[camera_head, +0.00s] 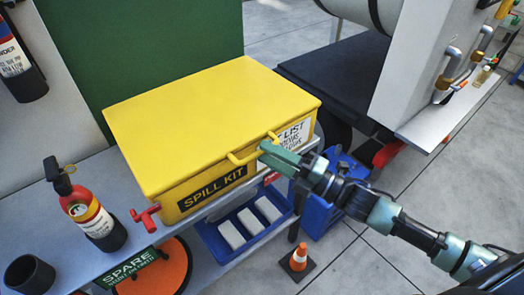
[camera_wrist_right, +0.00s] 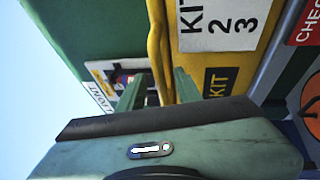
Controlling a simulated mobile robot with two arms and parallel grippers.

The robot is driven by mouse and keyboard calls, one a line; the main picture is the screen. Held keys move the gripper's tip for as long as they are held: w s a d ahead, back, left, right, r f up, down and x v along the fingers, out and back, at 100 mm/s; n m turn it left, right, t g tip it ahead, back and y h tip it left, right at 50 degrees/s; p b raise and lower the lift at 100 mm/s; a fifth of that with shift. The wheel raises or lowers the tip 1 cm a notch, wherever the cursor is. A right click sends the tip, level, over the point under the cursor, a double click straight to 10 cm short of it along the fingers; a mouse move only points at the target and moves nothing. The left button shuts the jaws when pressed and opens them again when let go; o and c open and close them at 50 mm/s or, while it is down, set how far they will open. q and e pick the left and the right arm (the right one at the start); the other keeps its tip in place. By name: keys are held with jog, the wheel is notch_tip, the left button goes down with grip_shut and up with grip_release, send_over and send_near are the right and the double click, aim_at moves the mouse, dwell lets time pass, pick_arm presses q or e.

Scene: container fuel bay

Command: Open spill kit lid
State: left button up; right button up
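The yellow spill kit box (camera_head: 205,188) stands on a grey bench, and its yellow lid (camera_head: 200,110) lies flat and closed on top. A yellow handle (camera_head: 243,159) sticks out from the lid's front edge. My right gripper (camera_head: 266,150) is at the right part of this handle, its arm coming from the lower right. In the right wrist view, the gripper's two green fingers (camera_wrist_right: 160,90) are apart, with the yellow handle (camera_wrist_right: 158,45) running between them and a gap beside it. Firm contact cannot be made out. My left gripper is not in view.
A red extinguisher (camera_head: 93,207) and a dark cup (camera_head: 29,274) stand on the bench left of the box. A red valve-like piece (camera_head: 145,217) is at its front left corner. A blue tray (camera_head: 225,245) with white blocks sits below. A small cone (camera_head: 298,260) stands on the floor.

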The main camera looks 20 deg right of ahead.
jog(key=shift+x, duration=1.2)
grip_shut()
dwell(0.6)
